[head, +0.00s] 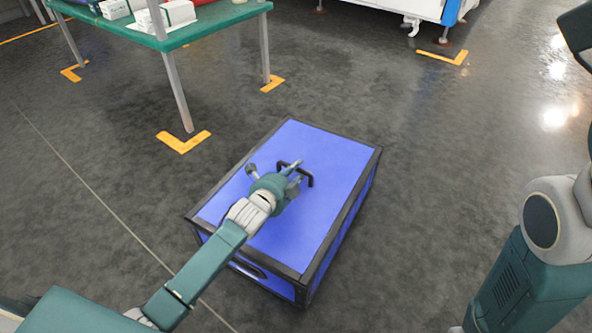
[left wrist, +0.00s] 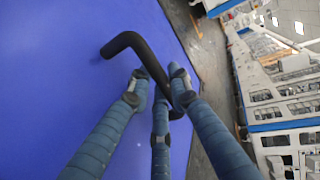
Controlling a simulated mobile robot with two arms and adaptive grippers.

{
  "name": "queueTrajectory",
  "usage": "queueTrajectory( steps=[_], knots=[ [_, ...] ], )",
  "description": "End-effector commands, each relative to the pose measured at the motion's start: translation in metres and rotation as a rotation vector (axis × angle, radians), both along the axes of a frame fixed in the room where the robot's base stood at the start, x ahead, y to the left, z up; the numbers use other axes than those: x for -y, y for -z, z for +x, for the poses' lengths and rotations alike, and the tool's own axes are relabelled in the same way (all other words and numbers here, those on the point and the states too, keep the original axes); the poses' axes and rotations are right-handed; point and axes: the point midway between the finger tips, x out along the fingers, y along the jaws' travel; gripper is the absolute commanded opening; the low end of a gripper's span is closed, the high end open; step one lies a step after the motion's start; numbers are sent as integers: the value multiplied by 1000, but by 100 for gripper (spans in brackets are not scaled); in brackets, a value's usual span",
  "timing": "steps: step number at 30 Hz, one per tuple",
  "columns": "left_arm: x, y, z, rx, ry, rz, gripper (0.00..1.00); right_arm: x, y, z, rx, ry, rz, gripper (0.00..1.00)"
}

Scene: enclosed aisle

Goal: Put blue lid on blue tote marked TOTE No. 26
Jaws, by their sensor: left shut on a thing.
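A blue lid (head: 335,152) with a black bent handle (head: 310,181) covers the top of a blue tote (head: 346,224) with black edges on the floor. The lid looks level with the tote's rim; I cannot tell whether it is fully seated. No tote number is readable. My left gripper (head: 288,176) reaches over the lid from the left. In the left wrist view my left gripper (left wrist: 160,92) has its fingers shut around the bar of the handle (left wrist: 128,42), above the blue surface (left wrist: 60,70). My right gripper is not in view.
A green-topped table (head: 205,30) with white boxes (head: 178,13) stands at the back left. Yellow corner marks (head: 183,141) are on the floor. A white and blue unit (head: 415,8) is at the back. Grey floor (head: 440,140) is clear right of the tote.

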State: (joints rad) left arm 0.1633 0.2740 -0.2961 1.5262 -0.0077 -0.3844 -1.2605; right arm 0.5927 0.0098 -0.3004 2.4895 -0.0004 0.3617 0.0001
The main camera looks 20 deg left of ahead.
Motion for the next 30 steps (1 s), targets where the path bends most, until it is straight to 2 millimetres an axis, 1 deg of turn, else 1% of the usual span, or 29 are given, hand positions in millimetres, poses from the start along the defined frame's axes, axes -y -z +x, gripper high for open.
queueTrajectory(
  steps=[1,2,3,4,13,17,20,27,30],
  knots=[
    [0,-2,1,4,0,-1,24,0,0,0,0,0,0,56],
    [0,-2,1,4,0,-1,30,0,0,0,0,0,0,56],
    [0,-2,1,4,0,-1,38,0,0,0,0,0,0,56],
    [0,-2,1,4,0,-1,40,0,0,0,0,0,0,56],
    [-1,1,-2,-2,0,0,40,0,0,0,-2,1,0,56],
    [-2,-2,-11,-1,0,1,40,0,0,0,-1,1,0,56],
    [-4,-7,-25,-1,1,2,40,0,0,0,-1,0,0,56],
    [-11,-24,-72,0,2,2,40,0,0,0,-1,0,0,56],
    [-13,-31,-88,2,2,1,40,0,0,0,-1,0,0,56]
  ],
)
